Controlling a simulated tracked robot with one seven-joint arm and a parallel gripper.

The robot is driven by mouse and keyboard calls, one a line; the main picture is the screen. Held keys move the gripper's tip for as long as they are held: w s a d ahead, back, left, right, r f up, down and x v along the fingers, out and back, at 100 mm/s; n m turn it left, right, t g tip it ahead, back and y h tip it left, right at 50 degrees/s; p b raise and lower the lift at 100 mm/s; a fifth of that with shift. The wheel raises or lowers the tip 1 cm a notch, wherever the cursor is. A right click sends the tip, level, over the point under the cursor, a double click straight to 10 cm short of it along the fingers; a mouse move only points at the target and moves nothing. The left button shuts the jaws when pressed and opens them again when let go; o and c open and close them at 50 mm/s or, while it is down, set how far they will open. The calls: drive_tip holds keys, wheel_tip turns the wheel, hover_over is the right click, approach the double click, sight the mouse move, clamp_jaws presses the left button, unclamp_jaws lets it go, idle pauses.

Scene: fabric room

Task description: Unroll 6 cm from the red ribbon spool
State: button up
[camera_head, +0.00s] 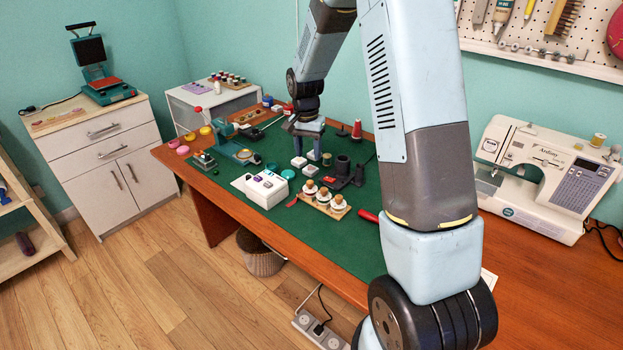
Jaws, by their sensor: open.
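My gripper (307,151) points down over the green mat (250,205) on the workbench. Its two fingers are apart, and nothing clear shows between them. A small red cone-shaped thing (356,130) stands upright on the mat to the right of my gripper, apart from it. It is too small to tell whether it is the red ribbon spool, and no loose ribbon end can be made out.
A white box (266,189), a wooden holder with several round-topped pieces (324,204) and dark cylinders (342,168) stand near my gripper. A red handle (368,215) is partly behind my arm. A sewing machine (545,175) stands at right. The mat's front strip is mostly clear.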

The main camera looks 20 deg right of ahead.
sight(309, 181)
wheel_tip(309, 181, down, 11)
drive_tip(key=shift+s+d+r, duration=0.1)
drive_tip(key=shift+s+d, duration=0.05)
idle(0.4)
clamp_jaws()
idle(0.3)
